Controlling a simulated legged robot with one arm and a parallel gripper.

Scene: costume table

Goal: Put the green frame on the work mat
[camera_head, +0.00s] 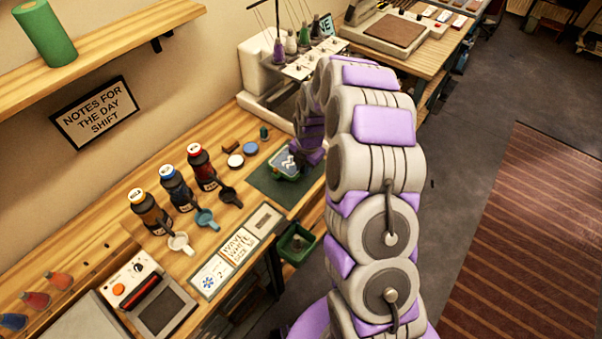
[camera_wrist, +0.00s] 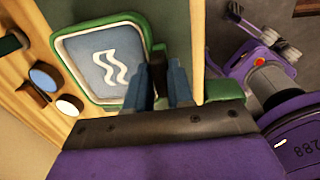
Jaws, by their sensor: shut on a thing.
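The green frame (camera_wrist: 142,38) has a rounded green border around a grey-blue panel with white wavy lines. In the wrist view my gripper (camera_wrist: 164,82) is shut on the frame's right side; the exact contact is partly hidden by the fingers. In the head view the frame (camera_head: 285,166) is over the dark green work mat (camera_head: 273,191), near the table's front edge. The mat also shows as a green strip right of the frame in the wrist view (camera_wrist: 174,28). I cannot tell whether the frame touches the mat.
Blue and white round discs (camera_head: 236,160) and a brown block (camera_head: 231,145) lie left of the mat. Several bottles (camera_head: 201,167) and cups (camera_head: 207,219) stand further left. A sewing machine (camera_head: 262,75) stands behind. A green bin (camera_head: 296,243) hangs at the front edge.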

